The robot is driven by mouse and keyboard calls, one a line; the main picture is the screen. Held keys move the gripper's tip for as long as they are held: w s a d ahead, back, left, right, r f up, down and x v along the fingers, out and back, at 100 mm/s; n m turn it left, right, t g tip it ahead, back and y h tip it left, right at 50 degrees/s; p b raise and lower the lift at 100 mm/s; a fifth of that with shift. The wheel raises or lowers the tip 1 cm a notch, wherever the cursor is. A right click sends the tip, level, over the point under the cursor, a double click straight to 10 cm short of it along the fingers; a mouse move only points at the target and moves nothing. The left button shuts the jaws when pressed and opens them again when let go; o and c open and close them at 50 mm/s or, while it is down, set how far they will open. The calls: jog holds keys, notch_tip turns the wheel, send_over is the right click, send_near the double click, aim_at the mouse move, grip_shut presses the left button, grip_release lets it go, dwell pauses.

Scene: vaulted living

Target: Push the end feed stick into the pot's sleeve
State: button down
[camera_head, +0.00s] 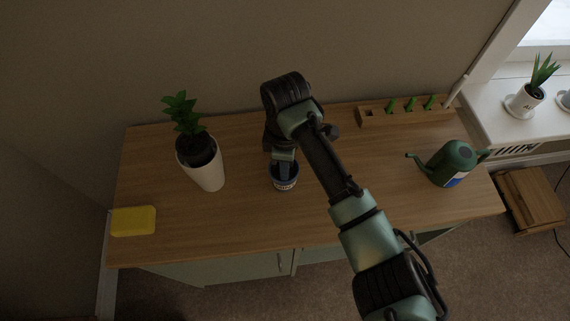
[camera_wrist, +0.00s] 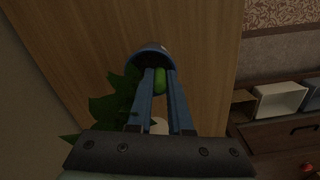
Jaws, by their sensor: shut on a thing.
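My gripper (camera_head: 284,167) is over the middle of the cabinet top, pointing down at a small dark-blue and white tub (camera_head: 285,184). In the wrist view its two fingers (camera_wrist: 161,82) are shut on a green feed stick (camera_wrist: 160,79), only part of which shows. The blue rim of the tub (camera_wrist: 150,50) is around or just beyond the fingertips; I cannot tell how deep the stick is. The tall white pot (camera_head: 208,177) with a leafy plant (camera_head: 185,115) stands to the left, apart from the gripper. I cannot make out a sleeve on it.
A wooden rack (camera_head: 445,115) at the back right holds green sticks (camera_head: 410,104), with its left-end hole empty. A green watering can (camera_head: 452,163) stands at the right and a yellow sponge (camera_head: 134,221) at the front left. The wooden top (camera_head: 250,225) is clear in front.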

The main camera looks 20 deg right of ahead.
jog(key=shift+f, duration=0.3)
jog(key=shift+s+a+f, duration=0.1)
jog(key=shift+s+f, duration=0.15)
jog(key=shift+f, duration=0.15)
jog(key=c, duration=0.8)
grip_release()
jog(key=shift+f, duration=0.15)
jog(key=shift+c, duration=0.2)
notch_tip(320, 180, up, 14)
jog(key=p, duration=0.1)
jog(key=shift+w+f+p, duration=0.15)
jog(key=shift+w+p, duration=0.05)
jog(key=shift+p, duration=0.15)
